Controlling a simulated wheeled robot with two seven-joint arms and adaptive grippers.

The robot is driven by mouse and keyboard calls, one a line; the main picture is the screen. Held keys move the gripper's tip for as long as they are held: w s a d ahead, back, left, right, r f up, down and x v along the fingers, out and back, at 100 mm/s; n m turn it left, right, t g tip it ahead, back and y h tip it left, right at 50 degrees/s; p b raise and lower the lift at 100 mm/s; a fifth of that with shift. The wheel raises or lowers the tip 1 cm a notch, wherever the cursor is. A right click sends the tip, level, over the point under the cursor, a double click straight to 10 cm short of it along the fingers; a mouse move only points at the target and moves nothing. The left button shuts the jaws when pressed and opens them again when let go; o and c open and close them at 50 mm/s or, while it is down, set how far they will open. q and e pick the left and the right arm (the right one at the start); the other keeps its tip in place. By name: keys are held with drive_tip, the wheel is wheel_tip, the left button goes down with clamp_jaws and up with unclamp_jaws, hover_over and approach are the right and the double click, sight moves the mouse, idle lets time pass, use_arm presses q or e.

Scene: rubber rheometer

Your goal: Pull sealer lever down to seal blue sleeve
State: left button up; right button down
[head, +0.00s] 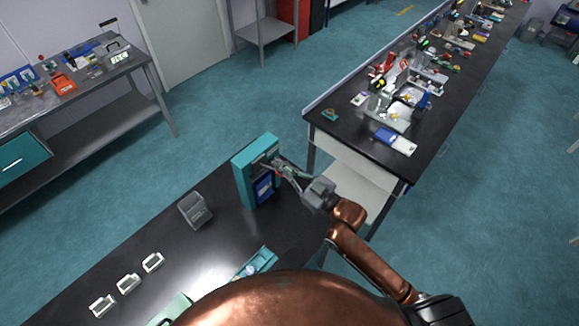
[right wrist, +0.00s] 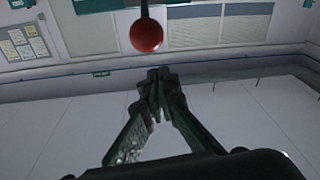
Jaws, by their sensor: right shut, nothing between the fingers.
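The teal sealer (head: 243,178) stands upright on the dark table in the head view. A blue sleeve (head: 264,188) sits in its lower front. The lever's red ball knob (right wrist: 147,36) hangs on a dark rod at the top of the right wrist view, just beyond the fingertips. My right gripper (head: 274,164) is at the upper front of the sealer, partly covering the lever. In the right wrist view its fingertips (right wrist: 158,74) meet with nothing between them. They appear apart from the knob; the exact gap is unclear. My left gripper is not in view.
A grey box-shaped device (head: 195,209) stands left of the sealer. Several white frames (head: 128,284) lie at the table's left front, and a teal tray (head: 256,262) lies nearer me. A second long bench (head: 330,125) with many items stands at the right.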

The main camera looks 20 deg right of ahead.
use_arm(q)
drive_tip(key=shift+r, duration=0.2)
use_arm(e)
drive_tip(key=shift+s+d+f, duration=0.1)
drive_tip(key=shift+d+f, duration=0.1)
drive_tip(key=shift+f, duration=0.45)
drive_tip(key=shift+s+d+f, duration=0.1)
drive_tip(key=shift+d+f, duration=0.1)
drive_tip(key=shift+f, duration=0.4)
